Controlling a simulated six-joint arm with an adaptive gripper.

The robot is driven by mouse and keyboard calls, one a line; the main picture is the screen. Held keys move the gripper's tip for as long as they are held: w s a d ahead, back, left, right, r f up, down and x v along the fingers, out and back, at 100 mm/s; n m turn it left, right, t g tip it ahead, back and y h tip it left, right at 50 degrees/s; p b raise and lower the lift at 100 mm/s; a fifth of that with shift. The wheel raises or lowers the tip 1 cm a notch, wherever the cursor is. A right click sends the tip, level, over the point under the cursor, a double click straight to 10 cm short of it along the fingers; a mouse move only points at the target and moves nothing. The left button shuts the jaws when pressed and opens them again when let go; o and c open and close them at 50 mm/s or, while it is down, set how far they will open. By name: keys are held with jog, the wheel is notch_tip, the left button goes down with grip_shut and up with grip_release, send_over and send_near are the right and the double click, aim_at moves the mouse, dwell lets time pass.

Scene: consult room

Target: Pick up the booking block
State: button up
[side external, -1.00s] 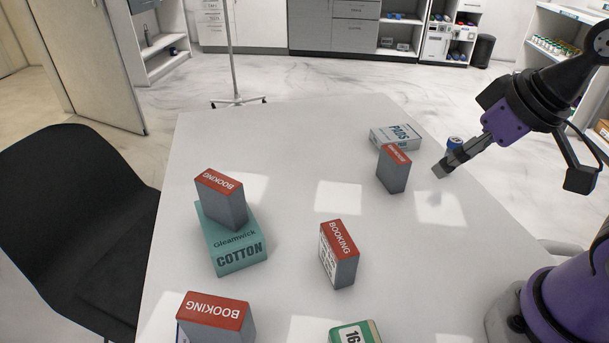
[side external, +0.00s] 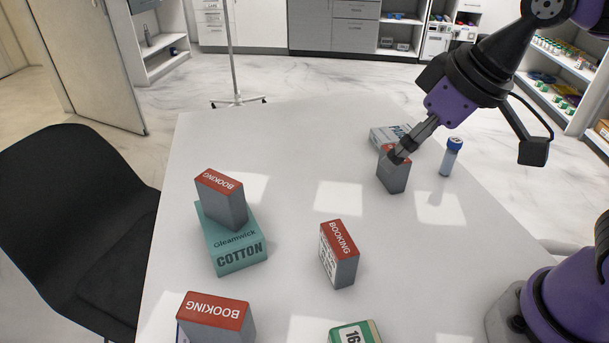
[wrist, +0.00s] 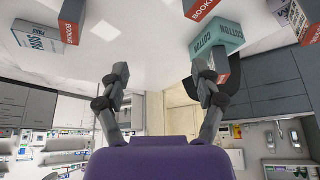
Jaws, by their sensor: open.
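Several grey booking blocks with red tops are on the white table. In the side view one stands at the far right (side external: 393,178), one in the middle (side external: 340,257), one on a teal cotton box (side external: 238,245), namely the left block (side external: 222,200), and one at the near left (side external: 217,315). My gripper (side external: 397,156) is open, and its fingertips overlap the top of the far-right block there; contact cannot be told. In the wrist view my gripper (wrist: 163,80) has nothing between its fingers. A booking block (wrist: 72,14) shows at the upper left, outside the fingers.
A pads box (side external: 385,136) is behind the far-right block. A blue-capped tube (side external: 450,158) stands to its right. A green-and-white box (side external: 354,332) is at the near edge. A black chair (side external: 75,220) is left of the table. The table's centre is mostly clear.

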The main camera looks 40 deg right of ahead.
jog(key=w+a+n+g+y, duration=0.1)
jog(key=w+a+n, duration=0.15)
jog(key=a, duration=0.95)
jog(key=n+g+y, duration=0.1)
jog(key=n, duration=0.3)
send_over(214, 310)
jog(key=s+d, duration=0.2)
jog(key=f, duration=0.3)
jog(key=shift+w+a, duration=0.1)
jog(key=shift+a, duration=0.1)
jog(key=x, duration=1)
jog(key=shift+d+f, duration=0.1)
jog(key=shift+d, duration=0.1)
jog(key=shift+c, duration=0.4)
grip_shut()
